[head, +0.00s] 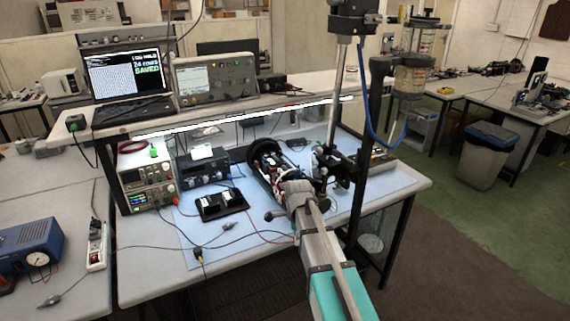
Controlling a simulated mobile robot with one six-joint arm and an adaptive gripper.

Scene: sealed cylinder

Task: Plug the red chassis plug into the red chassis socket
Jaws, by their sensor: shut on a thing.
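My gripper (287,187) is at the end of my arm, over the blue mat, at the near side of an open black chassis (266,165) with wires and parts inside. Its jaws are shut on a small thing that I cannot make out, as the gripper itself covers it. I cannot pick out the red chassis plug or the red chassis socket. A small red part (175,200) shows at the lower right of the power supply (146,180), but I cannot tell what it is. A thin red lead (252,226) lies on the mat near the gripper.
A black two-part box (221,204) and loose black leads lie on the blue mat (195,225) left of my gripper. A metal stand (341,120) with a dark post rises close to its right. A shelf (230,113) with a laptop and an instrument overhangs the back.

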